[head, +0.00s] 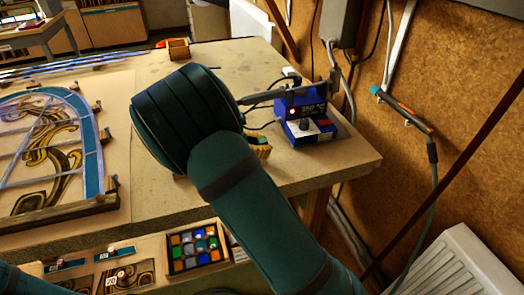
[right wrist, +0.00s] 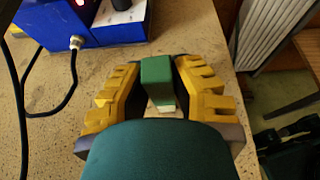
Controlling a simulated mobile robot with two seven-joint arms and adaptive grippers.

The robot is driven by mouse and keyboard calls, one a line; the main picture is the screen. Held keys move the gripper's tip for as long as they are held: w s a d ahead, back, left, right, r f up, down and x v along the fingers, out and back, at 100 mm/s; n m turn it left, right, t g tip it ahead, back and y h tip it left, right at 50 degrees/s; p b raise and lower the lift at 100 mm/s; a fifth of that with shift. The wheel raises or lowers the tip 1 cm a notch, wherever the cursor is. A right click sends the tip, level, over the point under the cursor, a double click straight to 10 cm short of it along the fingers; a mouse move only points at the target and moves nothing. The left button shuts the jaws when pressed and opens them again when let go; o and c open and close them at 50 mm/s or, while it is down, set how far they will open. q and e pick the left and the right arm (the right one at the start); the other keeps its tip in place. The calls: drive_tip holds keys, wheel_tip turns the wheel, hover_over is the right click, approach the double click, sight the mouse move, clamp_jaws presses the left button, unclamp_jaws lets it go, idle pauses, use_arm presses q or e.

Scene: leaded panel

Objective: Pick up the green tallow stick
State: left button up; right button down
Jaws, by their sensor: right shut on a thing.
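The green tallow stick (right wrist: 157,78) is a short green block with a paler end, between the two yellow ridged fingers of my right gripper (right wrist: 157,92) in the right wrist view. The gripper is shut on it, over the speckled bench top. The wrist hides the near part of the fingers. In the head view, my right arm covers most of the gripper (head: 260,147); a bit of yellow finger and the green stick (head: 262,139) show beside the wrist. My left gripper is not in view.
A blue soldering station (head: 305,123) stands just behind the right gripper, with cables around it. The leaded panel (head: 50,150) lies on the bench at left. A tray of coloured glass pieces (head: 171,268) sits below the bench's front edge. The bench top (head: 340,165) is clear at right.

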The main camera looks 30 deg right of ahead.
wheel_tip(320, 180, up, 10)
drive_tip(key=shift+p, duration=1.2)
drive_tip(key=c, duration=1.5)
unclamp_jaws()
clamp_jaws()
